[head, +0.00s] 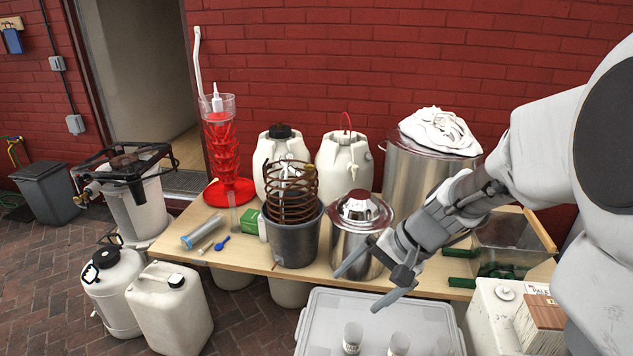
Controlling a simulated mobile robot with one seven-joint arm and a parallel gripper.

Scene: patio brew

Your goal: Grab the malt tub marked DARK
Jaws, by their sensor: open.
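No tub with a readable DARK mark shows in the head view. At the lower right a white tub (490,312) stands beside a box (540,322) with a brown front. Lettering on the box's top seems to read PALE, partly cut off. Two small pale containers (352,336) (398,343) are in a clear grey bin at the bottom; I cannot read any marking on them. My gripper (360,290) is open and empty, pointing down and left near the table's front edge, in front of the steel pot and above the bin's far rim. My arm hides part of the table's right side.
The wooden table (245,255) holds a grey bucket (295,240) with a copper coil, a steel pot (352,240), a large kettle (400,185), two white fermenters and a red bottle tree (222,150). The grey bin (320,310) stands before it. Jerrycans (170,310) stand lower left.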

